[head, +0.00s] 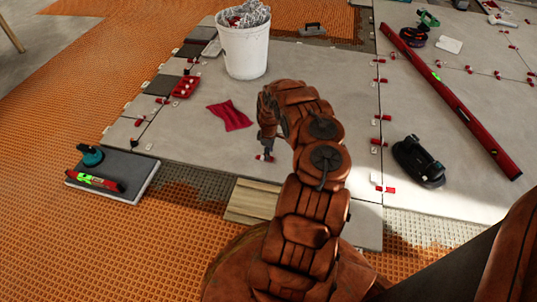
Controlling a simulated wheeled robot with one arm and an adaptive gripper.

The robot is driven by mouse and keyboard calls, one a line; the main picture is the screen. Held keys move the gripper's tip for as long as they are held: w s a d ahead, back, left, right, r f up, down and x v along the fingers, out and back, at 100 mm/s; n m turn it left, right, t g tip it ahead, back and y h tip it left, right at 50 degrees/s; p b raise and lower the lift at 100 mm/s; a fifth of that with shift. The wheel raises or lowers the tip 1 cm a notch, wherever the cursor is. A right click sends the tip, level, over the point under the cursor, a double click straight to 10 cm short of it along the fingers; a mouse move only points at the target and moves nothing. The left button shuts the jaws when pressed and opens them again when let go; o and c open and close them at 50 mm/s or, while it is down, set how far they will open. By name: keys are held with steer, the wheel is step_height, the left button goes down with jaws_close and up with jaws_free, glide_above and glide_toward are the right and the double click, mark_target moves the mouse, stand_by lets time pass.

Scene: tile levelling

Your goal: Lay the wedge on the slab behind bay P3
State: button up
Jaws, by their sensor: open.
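My gripper (266,146) points down over the grey slab (318,85) in the middle of the head view, and its fingers are open. A small red wedge (264,157) shows right at the fingertips, close to the slab surface. I cannot tell whether it touches the slab or the fingers. Other red wedges sit in white clips along the tile joints, such as one at the right joint (385,117). No bay label is readable, so I cannot tell which bay is P3. My arm hides part of the slab and its front edge.
A black tool (418,161) and a long red level (450,85) lie to the right. A loose tile (112,170) lies left on orange matting (50,110).

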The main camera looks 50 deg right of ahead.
steer(key=s+a+r+m+g+h+p, duration=0.15)
steer(key=a+r, duration=0.25)
steer(key=r, duration=1)
steer(key=s+a+r+m+g+p, duration=0.15)
steer(key=a+r, duration=0.25)
steer(key=r, duration=1)
steer(key=s+a+r+m, duration=0.2)
steer(key=s+a+r, duration=0.2)
steer(key=a+r, duration=0.8)
steer(key=s+a+r, duration=0.4)
steer(key=s+a, duration=0.7)
steer(key=s+a+r+y, duration=0.1)
steer(key=s+a+r, duration=0.4)
steer(key=s+a, duration=0.7)
steer(key=shift+s+a+r, duration=0.15)
steer(key=shift+s+a, duration=0.05)
steer(key=shift+s, duration=0.05)
steer(key=shift+y, duration=0.25)
